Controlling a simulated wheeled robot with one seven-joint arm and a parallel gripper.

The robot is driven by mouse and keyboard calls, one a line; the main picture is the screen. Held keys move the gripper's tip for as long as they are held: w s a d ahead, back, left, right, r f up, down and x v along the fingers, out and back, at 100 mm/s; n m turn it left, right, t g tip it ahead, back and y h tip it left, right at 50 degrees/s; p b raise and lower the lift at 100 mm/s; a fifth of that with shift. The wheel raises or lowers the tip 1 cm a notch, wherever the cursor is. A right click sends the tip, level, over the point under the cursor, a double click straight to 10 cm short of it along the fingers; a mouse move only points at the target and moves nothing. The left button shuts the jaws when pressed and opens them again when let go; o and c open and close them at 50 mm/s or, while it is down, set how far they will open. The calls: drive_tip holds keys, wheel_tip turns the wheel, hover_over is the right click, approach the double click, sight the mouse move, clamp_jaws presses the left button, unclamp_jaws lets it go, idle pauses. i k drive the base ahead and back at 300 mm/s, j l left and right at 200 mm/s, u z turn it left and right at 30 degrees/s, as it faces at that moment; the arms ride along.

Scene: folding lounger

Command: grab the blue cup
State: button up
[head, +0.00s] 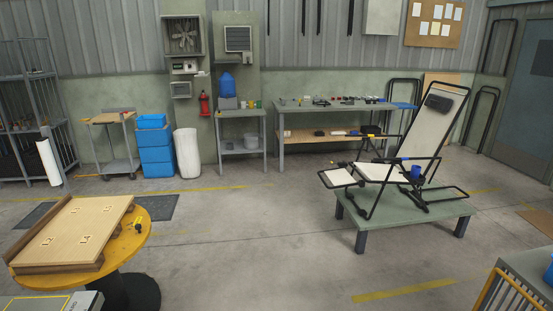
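A small dark blue cup (416,172) shows at the right of the head view, by the side of the folding lounger (382,172), near the foot of its backrest. It looks upright, but I cannot tell exactly what holds it. The lounger has a black tube frame and pale panels, with its back raised. It stands on a low green platform (440,211) with dark legs. My gripper is not in view.
A round yellow table (142,238) with a wooden panel stands at the front left. A slatted cart (500,292) is at the lower right. Workbenches (335,106) and blue bins (156,152) line the back wall. The middle floor is clear.

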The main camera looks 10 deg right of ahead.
sight(415, 173)
drive_tip(key=i+l+z, duration=0.2)
drive_tip(key=i, duration=0.4)
drive_tip(key=i+z, duration=0.2)
drive_tip(key=i, duration=0.4)
drive_tip(key=i+j+z, duration=0.15)
drive_tip(key=i, duration=0.45)
drive_tip(key=i+j+z, duration=0.2)
drive_tip(key=i, duration=0.4)
drive_tip(key=i+l+u, duration=0.15)
drive_tip(key=i+l, duration=0.3)
drive_tip(key=i+l+u, duration=0.2)
drive_tip(key=i+l, duration=0.2)
drive_tip(key=l, duration=0.15)
drive_tip(key=i+l+u, duration=0.15)
drive_tip(key=i+l, duration=0.25)
drive_tip(key=l, duration=0.15)
drive_tip(key=i+l+u, duration=0.1)
drive_tip(key=l, duration=0.4)
drive_tip(key=l+u, duration=0.1)
drive_tip(key=l, duration=0.45)
drive_tip(key=i, duration=0.05)
